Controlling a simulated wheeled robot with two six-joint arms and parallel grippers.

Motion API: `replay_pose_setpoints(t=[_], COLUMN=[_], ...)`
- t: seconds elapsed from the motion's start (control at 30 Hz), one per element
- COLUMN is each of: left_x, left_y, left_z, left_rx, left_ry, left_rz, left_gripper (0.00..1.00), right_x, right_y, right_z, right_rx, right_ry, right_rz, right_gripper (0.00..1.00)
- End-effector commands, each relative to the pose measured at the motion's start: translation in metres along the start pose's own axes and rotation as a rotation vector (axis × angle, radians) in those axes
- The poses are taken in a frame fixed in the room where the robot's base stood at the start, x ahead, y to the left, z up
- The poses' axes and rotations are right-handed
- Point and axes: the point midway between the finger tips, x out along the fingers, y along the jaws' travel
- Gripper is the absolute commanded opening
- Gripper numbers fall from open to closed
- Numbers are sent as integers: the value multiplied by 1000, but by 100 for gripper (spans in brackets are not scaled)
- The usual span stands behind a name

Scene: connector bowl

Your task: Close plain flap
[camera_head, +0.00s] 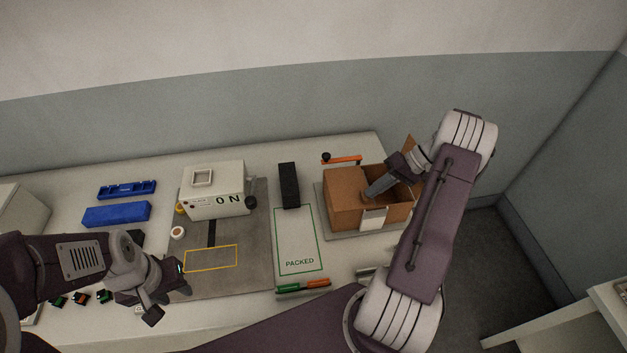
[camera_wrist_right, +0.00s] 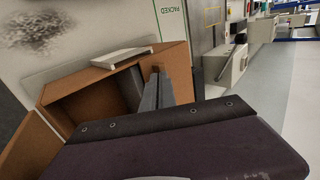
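A brown cardboard box (camera_head: 345,208) stands on a grey plate at the table's right; it also shows in the wrist view (camera_wrist_right: 178,65). Its inside is partly visible. A plain brown flap (camera_head: 409,146) stands up at the far right, partly behind my right arm; a brown panel also sticks out at the lower left of the wrist view (camera_wrist_right: 30,146). A white piece (camera_head: 373,219) shows at the box's near side. My right gripper (camera_head: 370,193) reaches over the box opening, its fingers together, with nothing visible between them. My left gripper (camera_head: 168,290) is open and empty, left of the yellow outline.
An orange-handled lever (camera_head: 343,159) lies behind the box. A green PACKED outline (camera_head: 295,240) and a black block (camera_head: 288,185) are left of it. A white machine (camera_head: 213,190) and blue parts (camera_head: 116,214) stand further left.

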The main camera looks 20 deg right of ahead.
Motion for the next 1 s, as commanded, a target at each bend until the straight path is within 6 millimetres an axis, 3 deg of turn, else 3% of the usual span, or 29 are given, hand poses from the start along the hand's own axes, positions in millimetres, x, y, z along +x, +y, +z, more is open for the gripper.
replay_pose_setpoints(t=[0.57, 0.73, 0.87, 1.0], left_x=[7, 14, 21, 29], left_y=[0, 0, 0, -1], left_z=[1, 1, 2, 3], left_rx=[0, 0, 0, 0], left_ry=[0, 0, 0, 0], left_rz=[0, 0, 0, 0], left_gripper=[36, 36, 36, 36], right_x=[20, 2, -27, -53], right_y=[-6, -13, -24, -25], right_z=[2, 3, 5, 36], right_rx=[0, -2, -4, -1], right_ry=[-13, -2, 17, 21], right_rz=[-7, -8, -6, -5], right_gripper=[0, 0, 0, 0])
